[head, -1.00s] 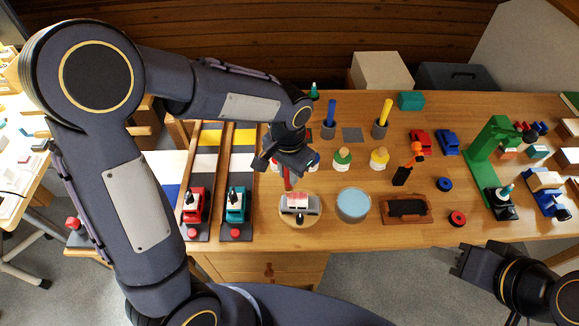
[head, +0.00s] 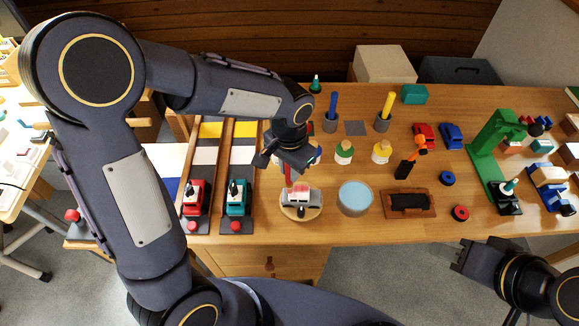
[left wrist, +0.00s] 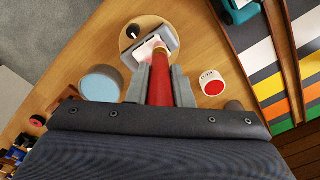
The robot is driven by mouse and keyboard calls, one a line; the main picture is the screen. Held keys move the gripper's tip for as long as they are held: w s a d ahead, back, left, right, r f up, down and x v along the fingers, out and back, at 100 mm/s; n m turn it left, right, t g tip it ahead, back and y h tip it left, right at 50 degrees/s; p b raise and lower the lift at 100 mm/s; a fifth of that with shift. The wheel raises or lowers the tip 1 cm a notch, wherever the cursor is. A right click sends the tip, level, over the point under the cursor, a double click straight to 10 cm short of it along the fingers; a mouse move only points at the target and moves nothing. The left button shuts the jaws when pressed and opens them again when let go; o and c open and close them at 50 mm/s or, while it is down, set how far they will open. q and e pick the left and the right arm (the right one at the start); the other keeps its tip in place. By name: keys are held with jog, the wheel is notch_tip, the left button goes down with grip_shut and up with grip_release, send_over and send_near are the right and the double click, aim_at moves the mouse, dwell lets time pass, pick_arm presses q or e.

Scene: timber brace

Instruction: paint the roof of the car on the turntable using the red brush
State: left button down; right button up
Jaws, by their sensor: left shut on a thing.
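A small grey-white car (head: 297,199) with a patchy red-pink roof stands on a round wooden turntable (head: 287,212). My left gripper (head: 287,168) is above and just behind the car, shut on the red brush (head: 287,176), which points down. In the left wrist view, the red brush (left wrist: 160,82) runs between the fingers and its tip end meets the pink-marked roof of the car (left wrist: 149,48); exact contact is hard to tell. The turntable also shows there (left wrist: 128,43), with a black knob beside the car. My right gripper (head: 462,256) is empty off the table's front edge, seemingly open.
A blue-topped round tub (head: 355,198) stands right of the turntable, then a brown tray with a dark pad (head: 408,203). Green and yellow bottles (head: 344,152) stand behind. Red and teal toy trucks (head: 237,203) are on lanes at left. A green stand (head: 490,145) is at right.

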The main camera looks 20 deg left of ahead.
pick_arm(q)
jog(key=shift+f+b, duration=0.7)
jog(key=shift+f, duration=0.2)
jog(key=shift+r, duration=0.1)
jog(key=shift+w+d, duration=0.5)
jog(key=shift+d, duration=1.95)
jog(key=shift+s+a, duration=0.25)
jog(key=shift+a, duration=1)
jog(key=shift+s+a, duration=0.25)
jog(key=shift+a, duration=1)
jog(key=shift+r+p, duration=2.25)
jog(key=shift+r, duration=0.75)
